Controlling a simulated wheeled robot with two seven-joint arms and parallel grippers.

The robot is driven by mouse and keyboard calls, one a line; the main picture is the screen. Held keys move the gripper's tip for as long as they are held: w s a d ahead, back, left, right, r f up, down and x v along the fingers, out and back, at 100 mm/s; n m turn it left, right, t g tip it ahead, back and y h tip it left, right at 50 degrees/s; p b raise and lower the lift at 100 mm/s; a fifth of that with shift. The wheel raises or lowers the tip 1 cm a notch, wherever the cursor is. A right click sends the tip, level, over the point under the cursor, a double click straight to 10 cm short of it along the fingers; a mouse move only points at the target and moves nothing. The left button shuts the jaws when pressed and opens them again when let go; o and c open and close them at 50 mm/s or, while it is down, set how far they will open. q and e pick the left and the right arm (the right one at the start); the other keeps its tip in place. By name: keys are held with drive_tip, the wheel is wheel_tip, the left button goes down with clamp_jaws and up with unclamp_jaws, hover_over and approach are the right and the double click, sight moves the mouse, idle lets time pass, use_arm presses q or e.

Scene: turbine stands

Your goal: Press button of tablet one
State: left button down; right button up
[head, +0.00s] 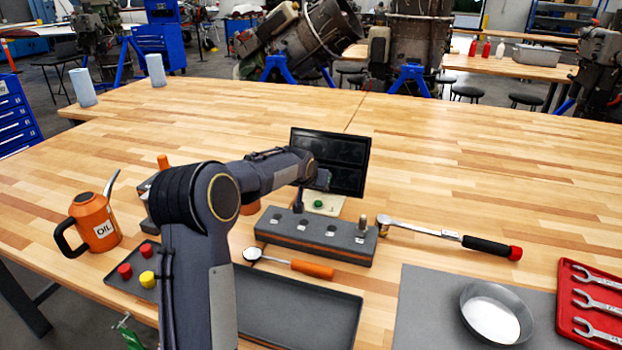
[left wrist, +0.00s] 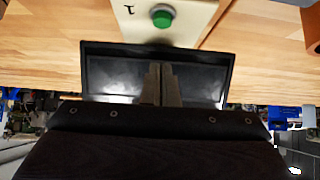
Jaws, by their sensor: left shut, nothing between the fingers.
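Tablet one is a black screen (head: 345,165) on a cream base with a green button (head: 318,204), near the middle of the table. In the left wrist view the screen (left wrist: 105,75) appears upside down, with the green button (left wrist: 162,16) at the top and a "1" printed beside it. My left gripper (head: 323,180) is shut and empty, in front of the screen's lower left part and above the button. Its closed fingers (left wrist: 160,80) overlap the screen in the wrist view and look apart from the button. My right gripper is not in view.
A grey socket block (head: 318,238) sits just in front of the tablet, with a ratchet wrench (head: 450,237) to its right. An oil can (head: 95,225) stands left, a metal bowl (head: 493,315) and red wrench tray (head: 590,300) right. The table behind the tablet is clear.

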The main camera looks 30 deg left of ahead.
use_arm(q)
hover_over(316, 210)
wheel_tip(316, 210, down, 4)
drive_tip(key=shift+f+p, duration=0.1)
drive_tip(key=shift+p, duration=0.25)
drive_tip(key=shift+f, duration=0.8)
drive_tip(key=shift+s, duration=0.1)
